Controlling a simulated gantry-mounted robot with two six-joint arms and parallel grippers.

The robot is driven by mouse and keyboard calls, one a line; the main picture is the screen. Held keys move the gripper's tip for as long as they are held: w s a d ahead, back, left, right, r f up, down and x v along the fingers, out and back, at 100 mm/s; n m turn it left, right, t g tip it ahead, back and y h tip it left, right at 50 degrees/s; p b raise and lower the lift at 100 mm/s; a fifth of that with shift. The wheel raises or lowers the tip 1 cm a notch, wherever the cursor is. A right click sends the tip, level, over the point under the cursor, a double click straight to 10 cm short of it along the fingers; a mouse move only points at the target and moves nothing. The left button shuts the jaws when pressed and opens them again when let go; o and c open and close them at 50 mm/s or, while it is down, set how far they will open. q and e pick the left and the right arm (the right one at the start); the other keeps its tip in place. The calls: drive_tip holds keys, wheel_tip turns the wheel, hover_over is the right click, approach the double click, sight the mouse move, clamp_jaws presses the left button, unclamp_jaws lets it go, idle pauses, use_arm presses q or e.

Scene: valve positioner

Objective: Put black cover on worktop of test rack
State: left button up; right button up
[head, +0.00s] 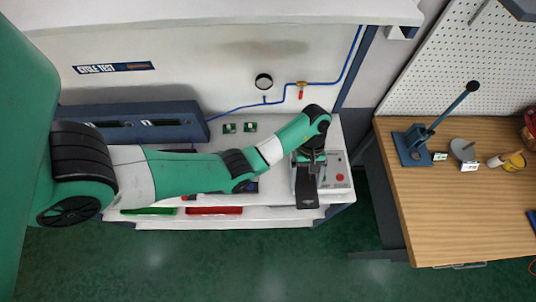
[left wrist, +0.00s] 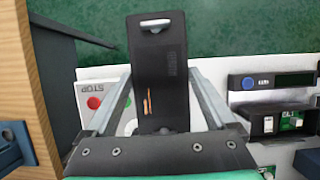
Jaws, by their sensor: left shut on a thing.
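The black cover (head: 307,192) is a long dark plate held below my left gripper (head: 310,160) at the right end of the test rack. In the left wrist view the cover (left wrist: 158,50) lies between my two fingers, which are shut on its sides. My right gripper is not in view.
A control panel with a red button (head: 340,177) and STOP lettering is beside the cover. An open device with a green circuit board (left wrist: 290,120) stands nearby. A green tray (head: 150,211) and red tray (head: 214,210) are at the rack's front. A wooden bench (head: 450,215) stands right.

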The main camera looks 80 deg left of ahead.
use_arm(q)
drive_tip(key=shift+d, duration=0.3)
drive_tip(key=shift+s+f, duration=0.1)
drive_tip(key=shift+s, duration=0.1)
drive_tip(key=s+a+f+b, duration=0.2)
drive_tip(key=s+a+f, duration=0.25)
drive_tip(key=a, duration=0.45)
drive_tip(key=b, duration=0.4)
hover_over(276, 172)
wheel_tip(276, 172, down, 4)
drive_tip(key=shift+d+f, duration=0.15)
drive_tip(key=shift+a+f, duration=0.15)
drive_tip(key=shift+a, duration=0.1)
